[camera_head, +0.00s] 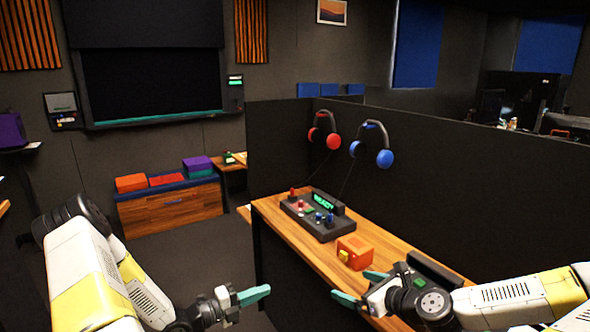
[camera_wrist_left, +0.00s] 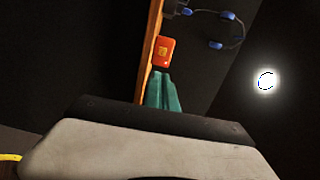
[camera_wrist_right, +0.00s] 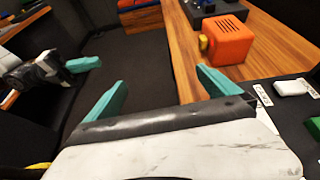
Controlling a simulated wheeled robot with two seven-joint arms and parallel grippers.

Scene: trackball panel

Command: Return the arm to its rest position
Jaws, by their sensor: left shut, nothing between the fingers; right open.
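My left gripper (camera_head: 254,295) is shut and empty, held in the air left of the wooden desk (camera_head: 290,232). Its closed teal fingers (camera_wrist_left: 163,92) show in the left wrist view. My right gripper (camera_head: 360,287) is open and empty near the front end of the desk. Its two spread fingers (camera_wrist_right: 155,92) show in the right wrist view. An orange box (camera_head: 355,250) with a yellow knob sits on the desk ahead of my right gripper, apart from it. A dark control panel (camera_head: 313,215) with red and blue controls and a green display stands farther back.
Red headphones (camera_head: 325,133) and blue headphones (camera_head: 372,150) hang on the dark partition (camera_head: 440,180) behind the desk. A wooden bench (camera_head: 172,207) with coloured boxes stands at the back left. Dark floor left of the desk is clear.

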